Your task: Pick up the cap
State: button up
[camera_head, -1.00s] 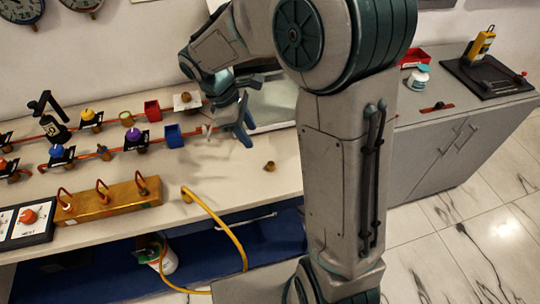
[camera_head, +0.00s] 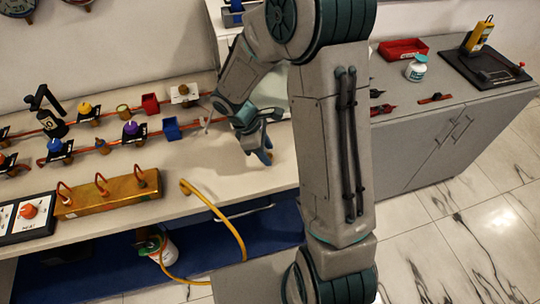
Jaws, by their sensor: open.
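My gripper (camera_head: 259,153) points down, low over the bench top (camera_head: 210,172) near its front edge. Its jaws are open. I see no clear cap now. The small brown piece that lay bare on this part of the bench in the earlier frame, which may be the cap, is hidden behind or between the fingers. I cannot tell whether the fingers touch it.
A brass block (camera_head: 108,194) with hooks and a yellow hose (camera_head: 215,212) are nearer. A red tray (camera_head: 403,49) and white jar (camera_head: 416,70) stand right.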

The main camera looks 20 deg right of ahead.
jog(key=shift+s+d+f, duration=0.1)
jog(key=shift+d+f, duration=0.05)
jog(key=shift+f, duration=0.3)
grip_shut()
